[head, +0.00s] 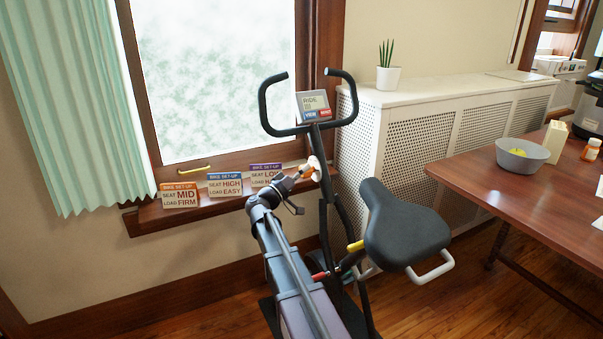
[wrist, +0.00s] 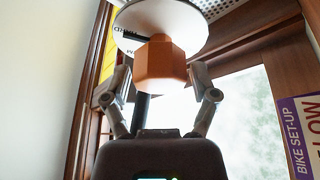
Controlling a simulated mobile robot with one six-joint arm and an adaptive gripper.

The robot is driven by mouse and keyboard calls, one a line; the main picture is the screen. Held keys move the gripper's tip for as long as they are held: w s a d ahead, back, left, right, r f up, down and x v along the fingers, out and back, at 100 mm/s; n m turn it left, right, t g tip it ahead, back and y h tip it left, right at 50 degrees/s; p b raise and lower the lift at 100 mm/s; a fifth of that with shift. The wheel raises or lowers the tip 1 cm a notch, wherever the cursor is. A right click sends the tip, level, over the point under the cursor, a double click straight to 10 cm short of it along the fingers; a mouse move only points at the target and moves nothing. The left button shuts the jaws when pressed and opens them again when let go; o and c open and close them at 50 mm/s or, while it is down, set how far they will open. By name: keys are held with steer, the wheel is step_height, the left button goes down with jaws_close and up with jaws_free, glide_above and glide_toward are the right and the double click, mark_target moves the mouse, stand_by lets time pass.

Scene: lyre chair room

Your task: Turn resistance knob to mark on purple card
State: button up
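The resistance knob is an orange hexagonal block (wrist: 160,64) in front of a round white dial (wrist: 188,22) with small lettering, mostly unreadable. A dark bar shows on the dial beside the knob. My gripper (wrist: 160,78) has one finger on each side of the knob, apparently with small gaps. In the head view my gripper (head: 301,174) is at the bike's post and the knob is small there. The purple card (head: 259,178) stands on the sill, reading "SEAT LOW"; my gripper hides the end of its load line. Its edge also shows in the wrist view (wrist: 294,140).
An orange card (head: 180,196) and a blue card (head: 226,185) stand left of the purple one on the windowsill. The exercise bike's handlebar (head: 265,105), display (head: 313,104) and seat (head: 405,225) are close by. A radiator cover (head: 420,140) and table (head: 500,190) stand right.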

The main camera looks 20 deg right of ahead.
stand_by(0.7)
steer(key=s+a+f+n+g+y+p, duration=0.1)
steer(key=s+a+f+g+y, duration=0.15)
steer(key=s+f+y, duration=0.4)
steer(key=s+a+f+g+y, duration=0.2)
steer(key=s+a+f+y, duration=0.15)
steer(key=s+f, duration=0.45)
steer(key=s+a+f+n+g+y, duration=0.1)
steer(key=s+a+f+y, duration=0.2)
steer(key=s+a, duration=0.15)
steer(key=s+a+f+n+y, duration=0.2)
steer(key=s+a+y, duration=0.15)
steer(key=a, duration=0.25)
steer(key=s+a+f+n+g+y, duration=0.1)
steer(key=s+a+f+y, duration=0.25)
steer(key=a, duration=0.25)
step_height(320, 180, up, 39)
steer(key=p, duration=3.9)
steer(key=shift+w, duration=0.3)
steer(key=shift+d+f, duration=0.1)
